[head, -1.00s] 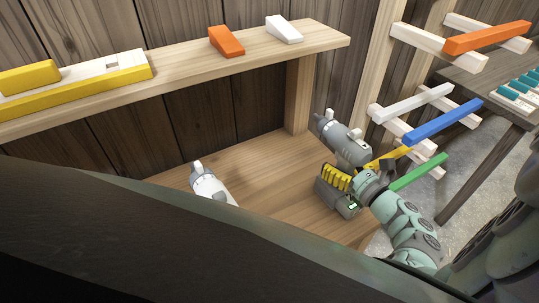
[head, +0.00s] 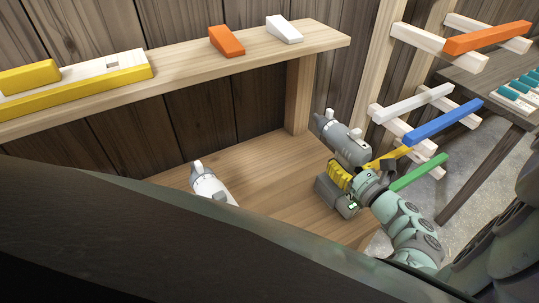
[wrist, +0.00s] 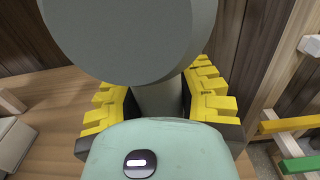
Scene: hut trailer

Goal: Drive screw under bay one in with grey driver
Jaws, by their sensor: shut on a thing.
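The grey driver (head: 346,142) stands upright on the lower wooden bench at the right, its nose pointing to the left and back. My gripper (head: 342,178) is shut on its handle, with yellow finger pads around it. In the wrist view the round rear of the grey driver (wrist: 130,35) fills the top, and its handle lies between the yellow pads of my gripper (wrist: 158,100). The driver's base seems to rest on the bench. I cannot make out a screw or bay one in these views.
A white driver (head: 208,185) stands on the lower bench to the left, partly hidden. The upper shelf (head: 185,70) holds an orange wedge (head: 227,40), a white wedge (head: 284,29) and a yellow block (head: 28,78). Rails with coloured bars (head: 443,121) stand close on the right.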

